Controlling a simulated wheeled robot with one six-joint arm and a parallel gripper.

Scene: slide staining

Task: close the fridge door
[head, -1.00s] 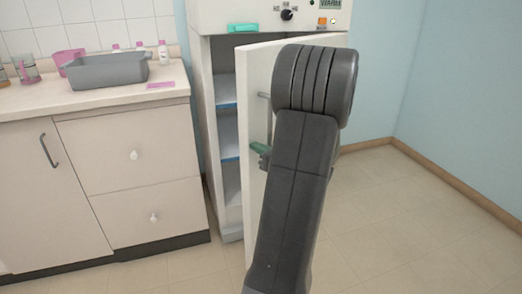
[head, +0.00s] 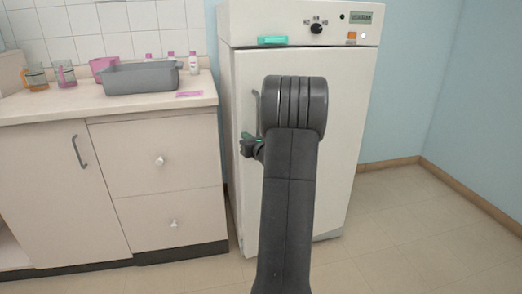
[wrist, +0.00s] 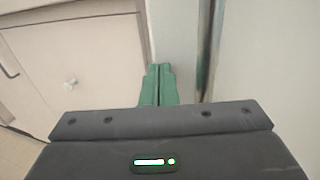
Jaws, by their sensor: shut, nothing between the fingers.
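The fridge door (head: 345,110) is a tall white panel on the front of the white fridge (head: 229,75). It lies against or very near the body, and no shelves show. I cannot tell whether a thin gap remains. The door handle (head: 255,104) is a vertical metal bar near its left edge, partly hidden by my arm; in the wrist view a metal bar (wrist: 206,50) runs right of my fingers. My gripper (head: 247,145) is at the door's left edge, below the visible handle part. Its green fingers (wrist: 158,84) are shut and empty; contact with the door is unclear.
Left of the fridge stands a counter (head: 110,108) with a grey basin (head: 140,79), beakers and bottles. Its drawers (head: 160,180) are close to my gripper. A teal item (head: 272,40) is at the panel above the door. The floor at right is clear.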

